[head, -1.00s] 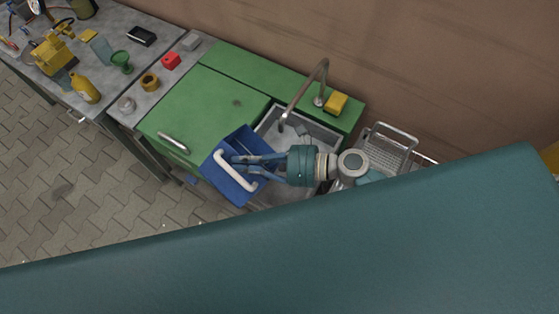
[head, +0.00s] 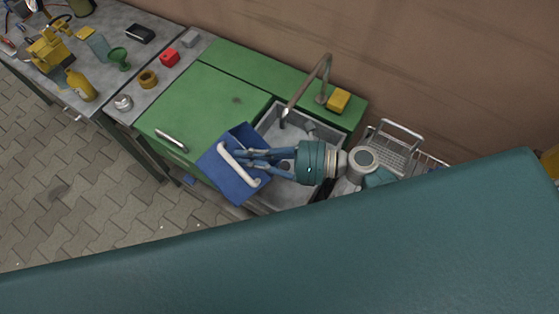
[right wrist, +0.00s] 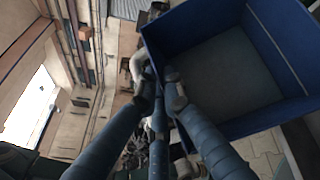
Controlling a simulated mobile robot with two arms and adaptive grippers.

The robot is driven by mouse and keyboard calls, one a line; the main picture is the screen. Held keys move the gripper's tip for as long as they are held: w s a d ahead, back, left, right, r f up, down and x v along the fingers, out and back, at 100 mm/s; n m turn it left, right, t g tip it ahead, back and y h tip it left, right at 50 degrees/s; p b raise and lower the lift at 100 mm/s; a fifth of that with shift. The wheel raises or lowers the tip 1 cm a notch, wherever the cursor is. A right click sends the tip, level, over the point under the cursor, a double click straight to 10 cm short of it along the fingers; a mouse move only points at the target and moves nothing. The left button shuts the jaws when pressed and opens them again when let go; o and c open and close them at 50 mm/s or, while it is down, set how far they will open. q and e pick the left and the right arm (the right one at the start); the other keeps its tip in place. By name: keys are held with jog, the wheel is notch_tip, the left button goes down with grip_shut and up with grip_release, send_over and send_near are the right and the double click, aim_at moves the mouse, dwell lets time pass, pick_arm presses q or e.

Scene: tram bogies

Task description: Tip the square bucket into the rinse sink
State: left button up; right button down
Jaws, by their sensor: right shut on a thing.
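The square bucket (head: 232,180) is blue with a white handle (head: 236,166) on its side. It is tilted at the front left edge of the rinse sink (head: 300,192), its handle side turned upward. My right gripper (head: 246,158) is shut on the bucket at its handle side; the exact grip point is partly hidden by the fingers. In the right wrist view the bucket (right wrist: 225,65) shows its open inside, with a plain greyish bottom and no clear contents. The sink is a grey basin with a small grey thing (head: 310,127) inside. My left gripper is not in view.
A curved tap (head: 322,72) rises behind the sink, with a yellow block (head: 339,100) beside it. A wire rack (head: 392,142) stands to the right. The green counter (head: 205,108) left of the sink is clear. Small pale specks show near the floor.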

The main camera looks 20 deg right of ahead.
jog(key=w+d+m+t+y+b, duration=0.1)
jog(key=d+m+y+b, duration=0.1)
jog(key=d+b, duration=0.3)
jog(key=shift+w+d+r+m+y+b, duration=0.2)
jog(key=shift+d+r+m+y+b, duration=0.35)
jog(key=shift+b, duration=1.85)
dwell(0.4)
